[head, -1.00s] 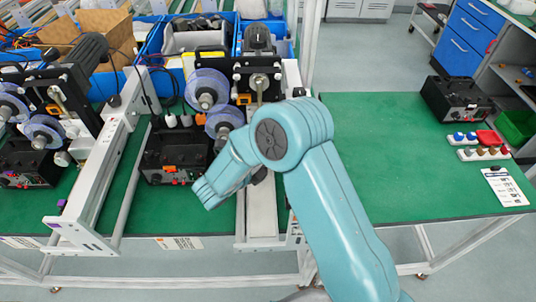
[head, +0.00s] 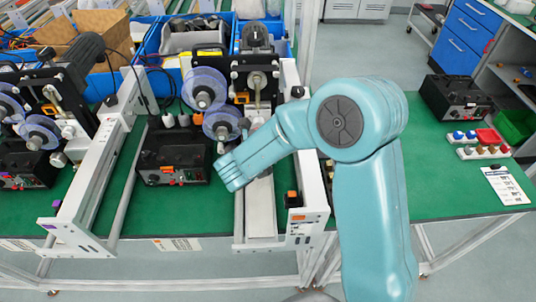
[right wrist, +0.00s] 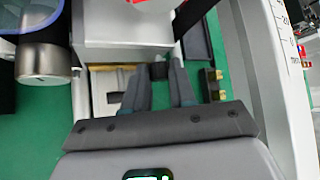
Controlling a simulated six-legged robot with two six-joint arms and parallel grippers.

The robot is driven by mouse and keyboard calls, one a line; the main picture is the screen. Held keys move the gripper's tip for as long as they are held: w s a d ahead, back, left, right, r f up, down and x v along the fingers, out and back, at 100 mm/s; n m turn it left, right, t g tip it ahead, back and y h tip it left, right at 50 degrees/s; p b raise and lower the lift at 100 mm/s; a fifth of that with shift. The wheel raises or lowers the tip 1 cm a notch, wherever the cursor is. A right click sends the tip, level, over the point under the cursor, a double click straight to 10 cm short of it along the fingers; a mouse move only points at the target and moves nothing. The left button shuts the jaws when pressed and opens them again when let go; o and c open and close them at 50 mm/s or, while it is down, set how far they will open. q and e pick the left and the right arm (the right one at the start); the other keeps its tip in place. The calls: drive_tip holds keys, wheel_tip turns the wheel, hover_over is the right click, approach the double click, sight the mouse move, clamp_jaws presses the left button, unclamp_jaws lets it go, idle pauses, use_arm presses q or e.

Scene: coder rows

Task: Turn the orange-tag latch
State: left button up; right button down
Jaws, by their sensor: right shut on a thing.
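My right arm (head: 340,120) comes in from the lower right in the head view and reaches left over the white rail frame; its gripper is hidden there. In the right wrist view, my right gripper (right wrist: 163,90) is shut on a small dark part (right wrist: 158,70) just in front of a light grey block (right wrist: 125,28). I cannot tell for sure that this part is the latch. Orange tags show in the head view beside the reels (head: 243,98) and on the front of the black box (head: 168,170). My left gripper is not in view.
Clear plastic reels (head: 204,90) stand close left of the arm, and a metal cylinder (right wrist: 43,62) is at left in the wrist view. The right side of the green bench (head: 430,165) is largely free. Another black box (head: 455,97) stands at its far right.

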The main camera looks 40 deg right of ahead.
idle(0.4)
drive_tip(key=c, duration=0.9)
unclamp_jaws()
drive_tip(key=v, duration=1.6)
drive_tip(key=shift+s+d+r, duration=0.1)
drive_tip(key=shift+s+r, duration=0.05)
drive_tip(key=shift+r, duration=0.1)
